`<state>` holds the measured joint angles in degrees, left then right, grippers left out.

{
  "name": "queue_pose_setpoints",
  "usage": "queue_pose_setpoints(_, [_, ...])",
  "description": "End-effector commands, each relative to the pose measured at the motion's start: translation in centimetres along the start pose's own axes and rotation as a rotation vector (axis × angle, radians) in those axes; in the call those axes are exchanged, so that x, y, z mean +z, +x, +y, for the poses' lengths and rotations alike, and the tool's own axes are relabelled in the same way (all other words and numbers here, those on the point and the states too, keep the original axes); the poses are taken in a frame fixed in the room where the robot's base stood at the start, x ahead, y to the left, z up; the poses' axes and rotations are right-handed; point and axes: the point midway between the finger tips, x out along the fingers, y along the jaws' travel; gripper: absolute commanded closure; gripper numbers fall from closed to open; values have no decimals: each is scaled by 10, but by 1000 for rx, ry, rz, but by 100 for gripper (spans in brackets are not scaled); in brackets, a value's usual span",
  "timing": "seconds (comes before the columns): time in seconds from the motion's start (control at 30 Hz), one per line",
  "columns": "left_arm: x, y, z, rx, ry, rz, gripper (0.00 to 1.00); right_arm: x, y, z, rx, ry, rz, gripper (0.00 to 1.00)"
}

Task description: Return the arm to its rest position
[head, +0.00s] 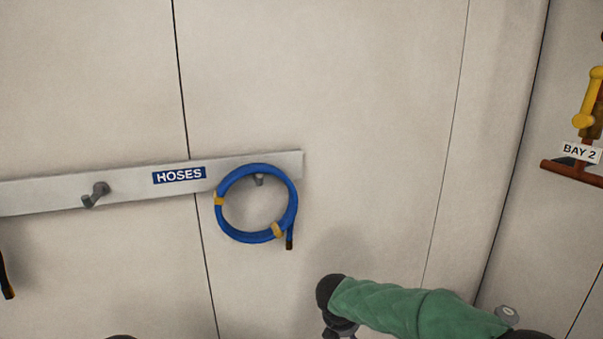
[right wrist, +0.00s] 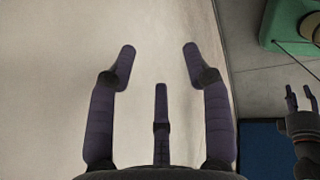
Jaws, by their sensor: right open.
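My right arm, in a green sleeve, comes in from the lower right of the head view. Its gripper (head: 340,328) hangs below the dark wrist and is mostly cut off by the bottom edge. In the right wrist view, the right gripper (right wrist: 160,62) has its fingers spread with nothing between them, and a pale surface lies behind. Another dark gripper (right wrist: 301,100), apparently my left one, shows partly at the right edge of that view. Its grip is unclear.
A blue hose coil (head: 228,222) hangs on the end hook of the grey HOSES rail (head: 128,190). Another hook (head: 95,194) is empty. A BAY 2 sign (head: 579,152) is at right. A green object (right wrist: 285,25) and a blue surface (right wrist: 262,150) show in the wrist view.

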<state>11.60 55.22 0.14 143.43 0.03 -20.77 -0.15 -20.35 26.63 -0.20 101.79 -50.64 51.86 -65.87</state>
Motion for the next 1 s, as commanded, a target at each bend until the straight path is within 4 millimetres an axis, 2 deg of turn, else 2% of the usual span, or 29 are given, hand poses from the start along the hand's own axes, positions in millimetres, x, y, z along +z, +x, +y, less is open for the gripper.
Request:
queue_pose_setpoints(0.03, [0,14,-5,0,0,0,60,-20,35,-16,-26,50,49,50])
queue_pose_setpoints(0.2, [-2,39,-14,0,0,0,60,-79,118,-64,-106,269,209,50])
queue_pose_setpoints(0.37, [-2,65,-23,0,0,0,60,-136,188,-118,-212,537,343,50])
queue_pose_setpoints(0.6, [-4,111,-40,0,0,0,60,-221,284,-215,-433,1075,472,50])
queue_pose_setpoints(0.8, [-6,154,-55,0,0,0,60,-280,349,-305,-641,1636,445,50])
queue_pose_setpoints(0.9, [-6,169,-60,0,0,0,60,-296,369,-341,-712,1873,386,50])
queue_pose_setpoints(1.0, [-7,179,-64,0,0,0,60,-306,381,-368,-754,2045,326,50])
